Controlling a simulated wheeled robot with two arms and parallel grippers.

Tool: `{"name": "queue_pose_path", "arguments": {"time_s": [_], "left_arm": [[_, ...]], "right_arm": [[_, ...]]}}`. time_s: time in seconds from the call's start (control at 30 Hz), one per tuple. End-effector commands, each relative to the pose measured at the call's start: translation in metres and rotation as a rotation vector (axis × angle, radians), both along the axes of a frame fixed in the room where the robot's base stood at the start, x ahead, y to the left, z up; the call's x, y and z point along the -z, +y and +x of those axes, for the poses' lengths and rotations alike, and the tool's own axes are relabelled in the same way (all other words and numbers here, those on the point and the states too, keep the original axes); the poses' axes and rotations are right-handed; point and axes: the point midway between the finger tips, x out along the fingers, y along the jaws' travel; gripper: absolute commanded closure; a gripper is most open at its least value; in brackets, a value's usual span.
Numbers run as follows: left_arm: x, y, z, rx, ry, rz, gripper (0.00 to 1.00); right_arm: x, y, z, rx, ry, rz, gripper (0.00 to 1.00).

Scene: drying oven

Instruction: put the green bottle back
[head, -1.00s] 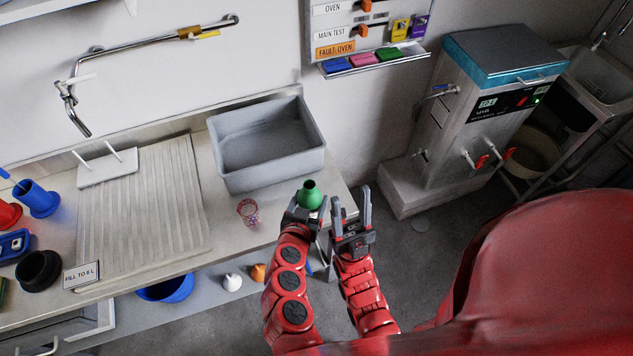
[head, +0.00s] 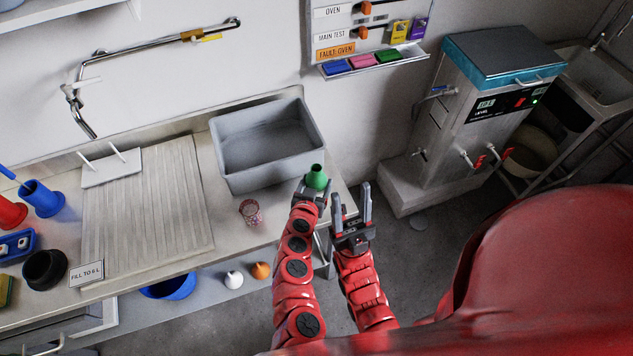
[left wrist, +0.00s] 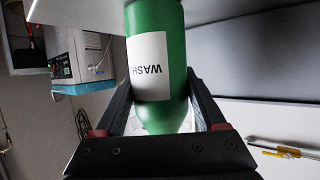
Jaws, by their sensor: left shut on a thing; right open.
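The green bottle (head: 316,178) shows in the head view at the right end of the bench, beside the grey basin. My left gripper (head: 309,192) is shut on it. In the left wrist view the bottle (left wrist: 157,60) sits between the two fingers, with a white label reading "WASH". Its far end is cut off by the top of that view. I cannot tell whether it touches the bench. My right gripper (head: 351,212) is open and empty, to the right of the left one, past the bench's right end.
The grey basin (head: 236,172) stands just left of the bottle. A ribbed draining board (head: 150,215) lies further left. A steel machine with a blue-edged lid (head: 500,75) stands at right.

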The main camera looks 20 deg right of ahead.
Motion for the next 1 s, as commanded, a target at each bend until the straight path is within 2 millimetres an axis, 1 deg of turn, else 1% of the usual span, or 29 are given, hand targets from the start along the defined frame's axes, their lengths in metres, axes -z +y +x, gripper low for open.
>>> {"name": "queue_pose_path", "arguments": {"time_s": [0.2,0.3,0.33,0.4,0.47,0.67,0.77,0.87,1.0], "left_arm": [[0.000,0.000,0.000,-0.001,-0.001,-0.001,1.00],[0.004,0.000,0.000,-0.001,-0.001,-0.001,1.00],[0.002,0.000,0.000,-0.001,0.000,0.000,0.22],[0.002,0.000,0.000,-0.001,0.000,0.000,0.09],[0.002,0.000,0.000,-0.001,0.000,0.000,0.00],[0.002,0.000,0.000,-0.001,0.000,0.000,0.00],[-0.003,0.000,0.000,-0.002,0.001,-0.001,0.00],[-0.003,0.002,-0.004,-0.002,-0.002,-0.002,0.00],[-0.007,0.007,-0.016,-0.001,-0.002,-0.003,0.00]], "right_arm": [[0.000,0.000,0.000,0.000,0.000,0.000,0.50],[0.004,0.000,0.000,0.000,0.000,0.000,0.50],[0.002,0.000,0.000,0.000,0.000,0.000,0.50],[0.002,0.000,0.000,0.000,0.000,0.000,0.50],[0.002,0.000,0.000,0.000,0.000,0.000,0.50],[0.002,0.000,0.000,0.000,0.000,0.000,0.50],[-0.002,0.000,0.000,0.000,0.000,0.000,0.50],[0.002,0.000,0.000,0.000,0.000,0.000,0.50],[0.005,0.000,0.000,0.000,0.000,0.000,0.50]]}}
